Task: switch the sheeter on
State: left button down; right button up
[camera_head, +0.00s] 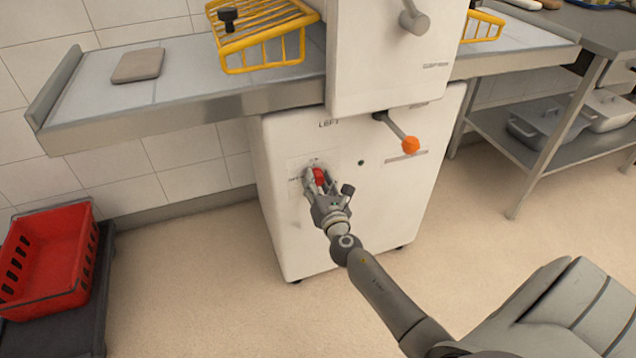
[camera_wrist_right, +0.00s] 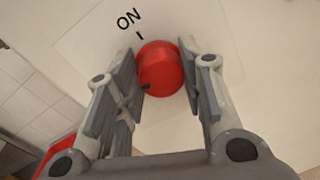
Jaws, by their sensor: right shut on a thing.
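The sheeter (camera_head: 290,220) is a white machine with a front panel marked LEFT. A red rotary knob (camera_head: 319,175) sits on that panel. In the right wrist view the red knob (camera_wrist_right: 160,68) has a dark mark at its lower left. The word ON and a tick are printed above it, and the mark does not line up with that tick. My right gripper (camera_head: 318,182) is at the panel, its fingers on both sides of the knob, shut on it. Part of the label around the knob is hidden by the gripper. My left gripper is not in view.
A lever with an orange ball (camera_head: 410,145) sticks out right of the knob. The sheeter's side table (camera_head: 190,90) juts out left above a red crate (camera_head: 50,260). A steel table (camera_head: 540,130) stands right. The floor before the sheeter is clear.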

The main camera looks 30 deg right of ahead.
jog(key=m, duration=0.6)
jog(key=shift+d+y, duration=0.15)
jog(key=shift+y, duration=0.15)
jog(key=m, duration=0.5)
jog(key=shift+y, duration=0.3)
jog(key=shift+m+p, duration=0.45)
jog(key=shift+m, duration=0.45)
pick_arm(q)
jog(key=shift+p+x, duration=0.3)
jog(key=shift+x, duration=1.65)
pick_arm(e)
jog(key=shift+m, duration=1.1)
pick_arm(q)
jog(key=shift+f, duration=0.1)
pick_arm(e)
jog(key=o, duration=1)
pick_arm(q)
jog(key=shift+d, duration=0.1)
pick_arm(e)
jog(key=shift+o, duration=0.2)
jog(key=shift+s+y, duration=0.1)
jog(key=shift+y, duration=0.2)
